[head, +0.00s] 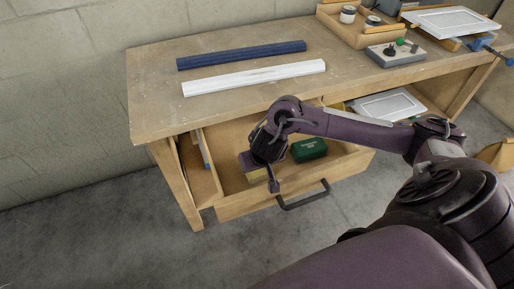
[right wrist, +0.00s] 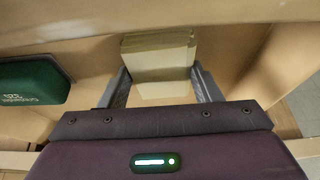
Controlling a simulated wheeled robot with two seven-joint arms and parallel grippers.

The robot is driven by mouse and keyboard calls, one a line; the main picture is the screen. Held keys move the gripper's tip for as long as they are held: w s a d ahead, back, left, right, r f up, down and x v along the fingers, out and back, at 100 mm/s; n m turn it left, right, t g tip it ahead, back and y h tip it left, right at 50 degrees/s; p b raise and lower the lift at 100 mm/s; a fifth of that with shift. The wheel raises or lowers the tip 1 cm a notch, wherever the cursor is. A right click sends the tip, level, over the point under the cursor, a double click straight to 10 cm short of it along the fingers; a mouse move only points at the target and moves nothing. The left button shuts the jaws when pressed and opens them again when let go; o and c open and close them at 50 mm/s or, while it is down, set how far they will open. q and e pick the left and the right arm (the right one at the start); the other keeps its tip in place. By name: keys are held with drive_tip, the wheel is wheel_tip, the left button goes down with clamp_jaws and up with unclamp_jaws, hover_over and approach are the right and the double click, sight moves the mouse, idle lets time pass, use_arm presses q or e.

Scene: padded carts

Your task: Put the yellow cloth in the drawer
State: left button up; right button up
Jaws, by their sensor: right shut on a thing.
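The drawer (head: 240,207) under the workbench is pulled open, with a dark bar handle (head: 303,196) on its front. The yellow cloth (head: 254,173) is a pale folded block, partly hidden in the head view by my right gripper. In the right wrist view the cloth (right wrist: 158,52) sits between the two fingers of my right gripper (right wrist: 161,72), which is shut on it. The gripper points down over the open drawer's left part. I cannot tell whether the cloth touches the drawer bottom. My left gripper is not in view.
A green case (head: 308,149) lies in the drawer, right of the cloth; it is left in the wrist view (right wrist: 33,84). On the bench (head: 160,110) lie a blue bar (head: 240,55) and a white bar (head: 255,77). A wooden tray (head: 345,27) and grey control box (head: 394,53) stand farther right.

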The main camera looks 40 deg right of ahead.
drive_tip(key=shift+f, duration=0.1)
drive_tip(key=o, duration=0.9)
drive_tip(key=p+v, duration=0.6)
drive_tip(key=v, duration=0.6)
drive_tip(key=shift+r, duration=0.2)
